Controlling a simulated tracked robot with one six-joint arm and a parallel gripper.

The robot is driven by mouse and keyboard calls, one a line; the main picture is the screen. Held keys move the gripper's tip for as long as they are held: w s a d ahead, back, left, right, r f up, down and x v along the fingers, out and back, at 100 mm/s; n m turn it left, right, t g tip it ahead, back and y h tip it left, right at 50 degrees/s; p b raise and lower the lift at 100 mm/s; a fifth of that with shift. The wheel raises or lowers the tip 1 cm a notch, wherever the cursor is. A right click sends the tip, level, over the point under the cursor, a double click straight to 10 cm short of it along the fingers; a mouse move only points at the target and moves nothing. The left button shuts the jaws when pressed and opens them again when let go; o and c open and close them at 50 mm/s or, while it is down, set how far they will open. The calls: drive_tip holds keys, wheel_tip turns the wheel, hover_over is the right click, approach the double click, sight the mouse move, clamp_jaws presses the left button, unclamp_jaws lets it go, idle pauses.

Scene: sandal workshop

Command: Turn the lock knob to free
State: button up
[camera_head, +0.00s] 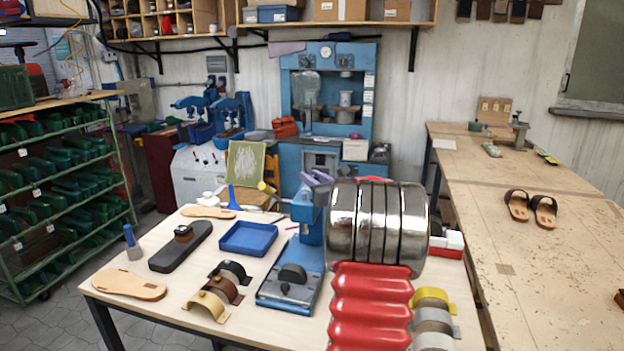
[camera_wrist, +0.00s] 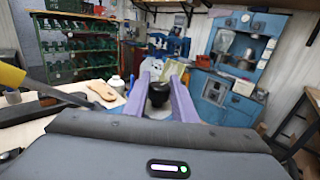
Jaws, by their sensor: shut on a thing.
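My gripper (camera_head: 318,178) is at the top of the blue hand press (camera_head: 310,221) on the near light wood table, in the camera_head view. In the camera_wrist view the two purple fingers of my gripper (camera_wrist: 161,78) are shut on a black lock knob (camera_wrist: 159,93), one finger on each side of it. The knob is hidden in the camera_head view by the gripper and arm. Which way the knob is turned cannot be told. The press's yellow lever end (camera_head: 265,187) sticks out to the left of my gripper; a yellow shape is large at the left edge of the camera_wrist view.
The table also holds a blue tray (camera_head: 248,238), a black sandal form (camera_head: 181,246), tan soles (camera_head: 130,284) and curved straps (camera_head: 207,305). A green rack (camera_head: 62,210) stands left, a large blue machine (camera_head: 330,100) behind. My arm hides the table's right part.

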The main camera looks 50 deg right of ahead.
drive_tip(key=shift+c, duration=0.7)
drive_tip(key=shift+a, duration=0.15)
drive_tip(key=shift+d+n+t+y, duration=0.25)
drive_tip(key=shift+n+t+y, duration=0.25)
drive_tip(key=shift+y, duration=0.4)
drive_tip(key=shift+n+y, duration=2.1)
drive_tip(key=shift+y, duration=1)
drive_tip(key=shift+n+y, duration=1)
drive_tip(key=shift+y, duration=0.6)
drive_tip(key=shift+w+a+n+g+y, duration=0.1)
drive_tip(key=shift+n+g+y, duration=0.5)
drive_tip(key=shift+n+y, duration=0.5)
drive_tip(key=shift+a+n+g+y, duration=0.1)
drive_tip(key=shift+n+g+y, duration=0.55)
drive_tip(key=shift+y, duration=0.85)
